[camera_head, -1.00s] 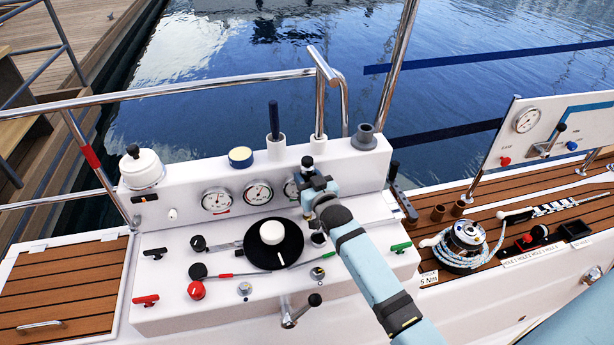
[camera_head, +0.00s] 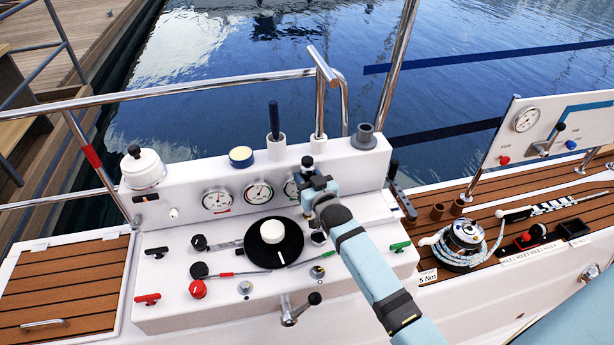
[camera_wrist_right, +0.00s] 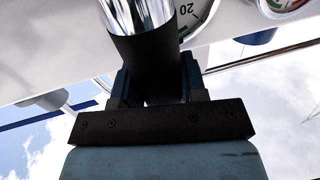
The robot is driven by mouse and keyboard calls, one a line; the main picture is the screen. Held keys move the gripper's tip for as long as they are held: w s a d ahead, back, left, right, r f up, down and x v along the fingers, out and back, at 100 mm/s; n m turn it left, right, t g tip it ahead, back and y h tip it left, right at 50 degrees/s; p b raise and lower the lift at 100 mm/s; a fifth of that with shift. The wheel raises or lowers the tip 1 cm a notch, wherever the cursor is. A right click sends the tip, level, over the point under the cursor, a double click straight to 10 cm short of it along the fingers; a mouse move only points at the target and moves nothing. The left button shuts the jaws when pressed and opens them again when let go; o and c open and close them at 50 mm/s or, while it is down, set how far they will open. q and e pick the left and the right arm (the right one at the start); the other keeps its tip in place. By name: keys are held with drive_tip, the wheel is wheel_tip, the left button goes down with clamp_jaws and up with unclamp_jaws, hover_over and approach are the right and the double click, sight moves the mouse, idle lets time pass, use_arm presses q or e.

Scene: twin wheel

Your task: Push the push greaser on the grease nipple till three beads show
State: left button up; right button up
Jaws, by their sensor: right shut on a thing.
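My right gripper (camera_head: 315,184) is over the right half of the white console, in front of the gauges. It is shut on the push greaser, a dark cylinder with a shiny chrome part. In the right wrist view the push greaser (camera_wrist_right: 145,58) sits between the two fingers. A black knob-like end (camera_head: 307,161) shows just above the gripper in the head view. The grease nipple cannot be made out, nor any beads; the gripper and tool cover that spot. My left gripper is not in view.
The white console (camera_head: 160,318) carries gauges (camera_head: 217,199), a black disc with a white knob (camera_head: 272,231), a red knob (camera_head: 197,289) and small levers. A rope-wrapped winch (camera_head: 464,240) stands at right. A steel rail (camera_head: 200,84) runs behind, with water beyond.

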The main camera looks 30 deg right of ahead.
drive_tip(key=shift+r, duration=0.15)
idle(0.3)
drive_tip(key=shift+p, duration=0.4)
idle(0.5)
drive_tip(key=shift+f, duration=0.25)
drive_tip(key=shift+r+p, duration=0.2)
drive_tip(key=shift+p, duration=0.3)
idle(0.6)
drive_tip(key=shift+f+p, duration=0.35)
drive_tip(key=shift+p, duration=0.1)
idle(0.7)
drive_tip(key=shift+r, duration=0.1)
